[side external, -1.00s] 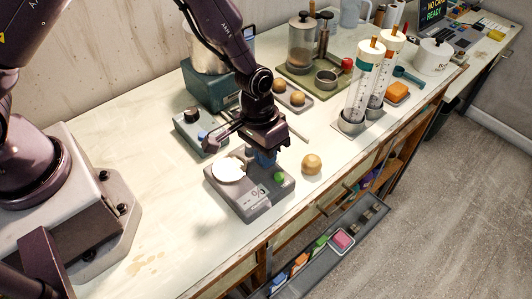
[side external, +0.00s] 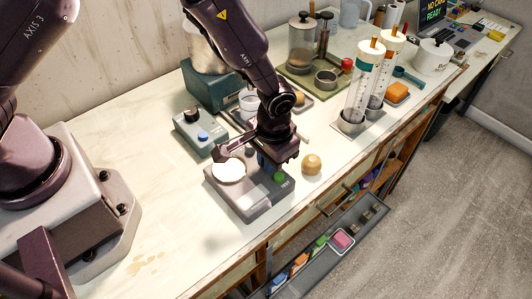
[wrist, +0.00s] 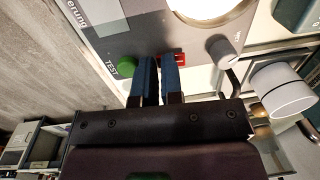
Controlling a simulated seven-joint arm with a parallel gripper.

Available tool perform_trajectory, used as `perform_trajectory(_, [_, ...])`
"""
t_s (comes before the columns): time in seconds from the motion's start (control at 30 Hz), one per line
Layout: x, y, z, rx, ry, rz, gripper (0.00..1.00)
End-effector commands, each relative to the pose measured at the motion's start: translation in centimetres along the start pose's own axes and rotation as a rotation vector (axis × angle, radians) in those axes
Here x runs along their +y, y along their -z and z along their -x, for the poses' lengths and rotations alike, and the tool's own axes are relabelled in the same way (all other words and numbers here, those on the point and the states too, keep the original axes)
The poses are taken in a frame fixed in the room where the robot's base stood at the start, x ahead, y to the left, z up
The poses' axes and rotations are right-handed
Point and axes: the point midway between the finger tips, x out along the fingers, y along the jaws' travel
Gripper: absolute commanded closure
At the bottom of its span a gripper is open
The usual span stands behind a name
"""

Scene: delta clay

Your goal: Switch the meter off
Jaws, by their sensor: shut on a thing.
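The meter (side external: 247,200) is a grey box on the bench with a round white plate (side external: 229,171) on top. It has a green button (side external: 280,177) marked TEST, which also shows in the wrist view (wrist: 127,67). A red switch (wrist: 180,58) sits beside the button, and a grey knob (wrist: 221,50) is further right. The fingertips partly cover the switch. No digits show on the meter's face in the side view.
A wooden ball (side external: 312,164) stands just right of the meter. A teal box with a blue button (side external: 203,137) is behind it. Two clear cylinders (side external: 361,85) stand further right. An open drawer (side external: 326,246) juts out below the bench. The bench front left is clear.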

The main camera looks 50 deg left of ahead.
Motion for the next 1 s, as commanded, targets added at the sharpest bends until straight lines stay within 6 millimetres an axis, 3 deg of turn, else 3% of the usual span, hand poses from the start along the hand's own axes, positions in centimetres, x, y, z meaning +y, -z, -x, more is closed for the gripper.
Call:
perform_trajectory(0.03, [-0.2,0.0,-0.9,0.005,0.002,0.001,1.00])
perform_trajectory(0.67, [-2.1,0.0,-0.4,0.003,0.008,-0.001,1.00])
perform_trajectory(0.77, [-1.7,0.0,0.9,0.006,0.002,-0.001,1.00])
perform_trajectory(1.0, [-0.3,0.1,6.5,0.014,-0.018,-0.008,1.00])
